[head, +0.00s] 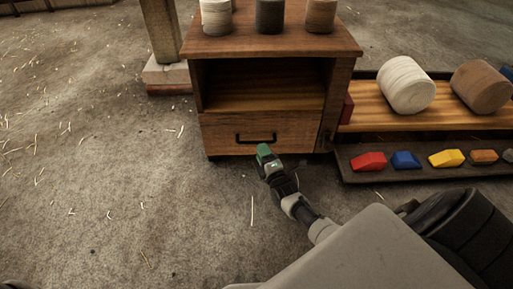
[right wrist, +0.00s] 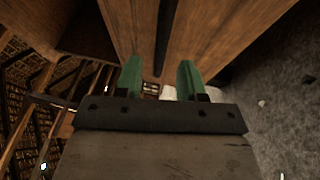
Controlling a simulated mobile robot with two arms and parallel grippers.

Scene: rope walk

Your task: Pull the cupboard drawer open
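The wooden cupboard (head: 272,48) stands at the top centre of the head view. Its drawer (head: 222,136) is at the bottom, below an open shelf space, and its front looks flush with the cupboard. A black bar handle (head: 256,139) is on the drawer front. My right gripper (head: 264,151), with green fingers, is just in front of the handle, near its right half. In the right wrist view my right gripper (right wrist: 159,78) has its fingers apart, with a dark strip, likely the handle, beyond the gap. Whether they touch the handle I cannot tell. My left gripper is not in view.
Spools (head: 269,15) stand on the cupboard top. To the right, a low wooden shelf (head: 360,117) holds larger spools, above a dark tray (head: 372,150) with coloured blocks. A post on a stone base (head: 168,75) stands left. The floor before the drawer is mostly clear, with straw.

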